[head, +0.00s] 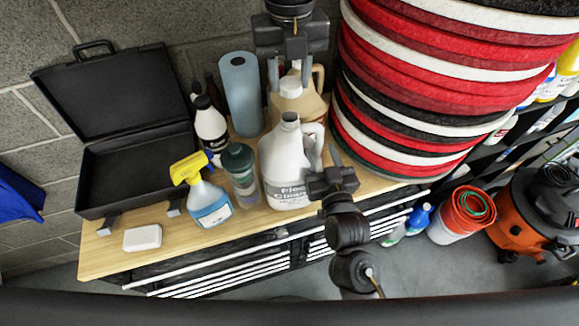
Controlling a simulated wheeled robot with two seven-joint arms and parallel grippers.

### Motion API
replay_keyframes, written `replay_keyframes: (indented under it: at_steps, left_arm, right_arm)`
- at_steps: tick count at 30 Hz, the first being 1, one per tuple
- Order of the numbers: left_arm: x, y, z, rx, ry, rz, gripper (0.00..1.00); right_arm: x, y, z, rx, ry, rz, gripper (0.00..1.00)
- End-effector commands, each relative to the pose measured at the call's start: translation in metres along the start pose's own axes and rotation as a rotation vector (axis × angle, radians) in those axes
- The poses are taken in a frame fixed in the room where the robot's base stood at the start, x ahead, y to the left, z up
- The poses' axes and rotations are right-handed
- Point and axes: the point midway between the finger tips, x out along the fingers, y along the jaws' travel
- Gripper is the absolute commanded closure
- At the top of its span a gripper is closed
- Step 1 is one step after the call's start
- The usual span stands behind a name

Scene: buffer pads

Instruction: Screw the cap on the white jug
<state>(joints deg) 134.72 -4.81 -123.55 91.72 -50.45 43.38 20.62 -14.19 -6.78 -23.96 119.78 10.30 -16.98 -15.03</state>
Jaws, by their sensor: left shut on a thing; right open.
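The white jug (284,172) stands upright near the front of the wooden bench top, with a grey label on its front. Its narrow neck points up, and no white cap shows on it. My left gripper (290,84) comes down from above, behind the jug's neck, with its fingers on either side of a white cap (291,88). The cap is in front of a beige jug (312,107), whose neck is hidden. My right gripper (322,158) is open beside the white jug's handle, on its right side. I cannot tell whether it touches the handle.
A green-capped bottle (241,172), a yellow-headed spray bottle (208,203) and a blue roll (241,95) stand left of the jug. An open black case (130,172) and a white block (142,238) lie further left. Tall stacked pads (430,95) crowd the right.

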Motion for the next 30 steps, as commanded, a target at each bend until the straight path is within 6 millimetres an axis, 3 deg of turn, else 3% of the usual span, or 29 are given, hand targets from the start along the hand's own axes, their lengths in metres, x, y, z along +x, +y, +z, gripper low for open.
replay_keyframes:
  at_steps: [13,23,30]
  left_arm:
    - [0.0000,-0.0001,-0.0001,0.000,0.000,0.000,0.82]
    - [0.0000,-0.0002,-0.0001,0.000,0.000,0.000,0.82]
    - [0.0014,-0.0002,-0.0001,0.001,0.001,0.000,0.82]
  right_arm:
    - [0.0070,-0.0001,0.0001,0.000,-0.001,0.000,0.55]
    - [0.0068,0.0000,0.0001,0.000,-0.001,0.000,0.99]
    - [0.0068,0.0001,0.0001,0.000,0.000,0.000,1.00]
